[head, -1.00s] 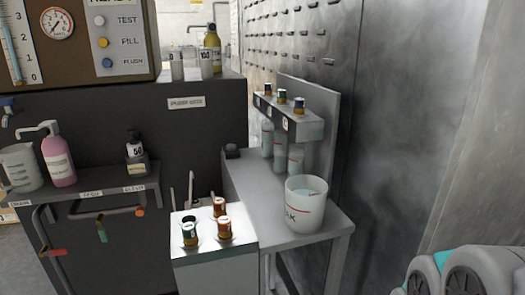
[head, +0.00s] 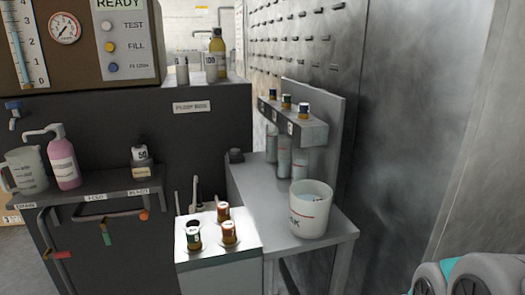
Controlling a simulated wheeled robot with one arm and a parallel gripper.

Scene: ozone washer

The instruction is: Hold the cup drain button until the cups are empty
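No button marked as the cup drain shows legibly. A small dark knob (head: 236,155) sits at the back left corner of the grey side bench (head: 258,195). Several clear cylinders (head: 284,163), possibly the cups, stand in a row under a grey bracket (head: 300,128) with dark-and-orange caps on top. Their liquid levels are too small to tell. A white translucent beaker (head: 311,212) with a red line stands at the bench's front. My gripper is out of view; only a grey and teal part of my arm shows at the bottom right.
A brown panel (head: 152,30) reads READY, with TEST, FILL and a third button. Small capped vials (head: 229,232) stand on a white box (head: 215,250).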

